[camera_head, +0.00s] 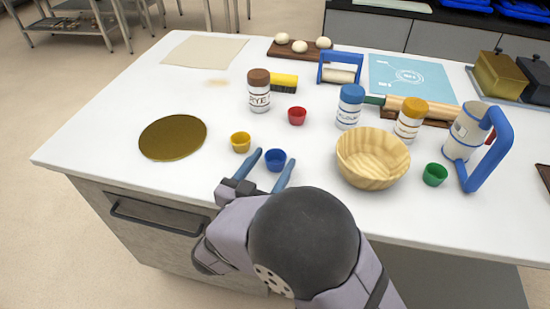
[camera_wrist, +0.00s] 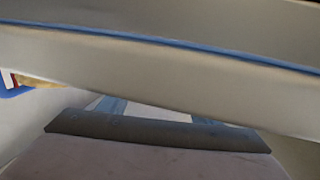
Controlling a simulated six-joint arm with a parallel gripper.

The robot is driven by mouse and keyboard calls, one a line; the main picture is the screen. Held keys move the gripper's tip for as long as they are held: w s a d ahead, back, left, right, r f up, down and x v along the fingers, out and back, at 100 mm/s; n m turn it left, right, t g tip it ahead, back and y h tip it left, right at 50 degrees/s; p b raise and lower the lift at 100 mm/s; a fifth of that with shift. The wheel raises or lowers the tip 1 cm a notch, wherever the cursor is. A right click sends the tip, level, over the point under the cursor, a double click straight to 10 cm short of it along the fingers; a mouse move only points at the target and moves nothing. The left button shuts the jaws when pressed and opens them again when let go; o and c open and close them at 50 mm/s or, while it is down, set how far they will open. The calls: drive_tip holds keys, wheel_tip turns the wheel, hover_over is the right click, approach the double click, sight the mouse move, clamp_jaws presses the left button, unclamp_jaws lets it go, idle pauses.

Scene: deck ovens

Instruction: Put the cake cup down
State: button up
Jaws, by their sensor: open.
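Several small cake cups stand on the white worktop in the head view: a blue cup (camera_head: 276,160), a yellow cup (camera_head: 241,142), a red cup (camera_head: 297,116) and a green cup (camera_head: 435,174). My gripper (camera_head: 273,157) is open, with its two blue fingers spread either side of the blue cup. The blue cup looks upright and at rest on the worktop; whether a finger touches it I cannot tell. In the wrist view, a large pale surface with a blue line fills most of the picture, and no cup can be made out.
A wooden bowl (camera_head: 373,161) stands right of the blue cup, with a blue-handled jug (camera_head: 465,135) beyond. A round gold board (camera_head: 173,138) lies at left. Lidded jars (camera_head: 259,92) and a rolling pin (camera_head: 420,107) are farther back. The worktop between the gold board and the jars is clear.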

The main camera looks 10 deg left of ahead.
sight(269, 165)
drive_tip(key=shift+o, duration=0.3)
drive_tip(key=shift+v, duration=2.45)
drive_tip(key=shift+f+b, duration=0.1)
drive_tip(key=shift+b, duration=0.2)
drive_tip(key=shift+s+a+f+b, duration=0.15)
drive_tip(key=shift+s+a, duration=0.1)
drive_tip(key=shift+s, duration=0.25)
drive_tip(key=shift+s+a+f+b, duration=0.15)
drive_tip(key=shift+s+a, duration=0.1)
drive_tip(key=shift+s, duration=0.25)
drive_tip(key=shift+x, duration=1.15)
drive_tip(key=shift+d+r+p+x, duration=0.1)
drive_tip(key=shift+d+p+x, duration=0.15)
drive_tip(key=shift+x, duration=0.7)
drive_tip(key=shift+d+r+p+x, duration=0.15)
drive_tip(key=shift+p+x, duration=0.05)
drive_tip(key=shift+x, duration=0.75)
drive_tip(key=shift+w, duration=0.65)
